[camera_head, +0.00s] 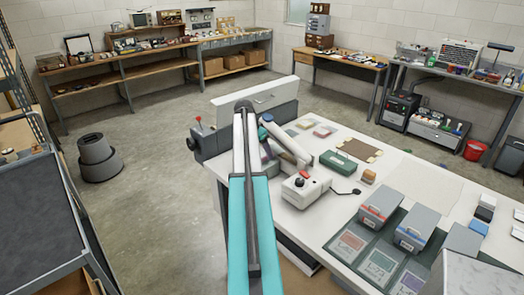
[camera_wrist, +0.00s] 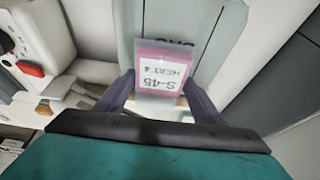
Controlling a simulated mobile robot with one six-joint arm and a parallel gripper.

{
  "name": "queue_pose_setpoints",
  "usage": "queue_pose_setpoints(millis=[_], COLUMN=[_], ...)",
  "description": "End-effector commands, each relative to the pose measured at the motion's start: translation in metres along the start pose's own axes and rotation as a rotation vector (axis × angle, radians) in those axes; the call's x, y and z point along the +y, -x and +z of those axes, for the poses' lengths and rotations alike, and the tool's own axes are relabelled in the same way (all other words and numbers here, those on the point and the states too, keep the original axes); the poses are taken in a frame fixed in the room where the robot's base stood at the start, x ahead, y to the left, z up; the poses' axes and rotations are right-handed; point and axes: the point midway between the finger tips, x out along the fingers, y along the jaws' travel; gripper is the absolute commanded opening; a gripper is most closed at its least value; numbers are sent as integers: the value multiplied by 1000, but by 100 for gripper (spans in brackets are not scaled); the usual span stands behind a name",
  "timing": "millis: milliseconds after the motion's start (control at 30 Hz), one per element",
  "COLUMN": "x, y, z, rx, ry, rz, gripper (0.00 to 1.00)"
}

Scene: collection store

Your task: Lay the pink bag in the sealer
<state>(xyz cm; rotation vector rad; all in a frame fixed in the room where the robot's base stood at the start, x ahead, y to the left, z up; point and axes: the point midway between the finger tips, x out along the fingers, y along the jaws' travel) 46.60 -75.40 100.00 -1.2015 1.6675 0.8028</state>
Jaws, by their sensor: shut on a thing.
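The pink bag (camera_wrist: 177,52) is held between the two dark fingers of my gripper (camera_wrist: 160,88) in the wrist view. Its white label reads S-45, HEAT 4. A pale grey plate with dark lettering (camera_wrist: 210,22) is behind the bag; I cannot tell whether they touch. In the head view, my arm covers part of a grey and white machine (camera_head: 257,98) with a raised panel and a red-knobbed lever, which looks like the sealer. My gripper and the held bag are not clear in that view.
A white box with a red button (camera_head: 305,187) stands on the white table near my arm. A green case (camera_head: 338,163), a brown mat (camera_head: 360,150) and small coloured packets (camera_head: 323,131) lie to the right. Grey bins (camera_head: 380,205) stand at the front right.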

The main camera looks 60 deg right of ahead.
Motion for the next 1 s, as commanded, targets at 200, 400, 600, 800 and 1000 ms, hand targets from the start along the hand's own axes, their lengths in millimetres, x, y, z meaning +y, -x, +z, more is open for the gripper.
queue_pose_setpoints(millis=[200, 400, 600, 800, 1000], x=[0, 0, 0, 0, 0], y=[-2, -4, -6, -8, -10], z=[1, 2, 2, 3, 4], rx=[0, 0, 0, 0, 0], ry=[0, 0, 0, 0, 0], rz=[0, 0, 0, 0, 0], gripper=[36, 36, 36, 36, 36])
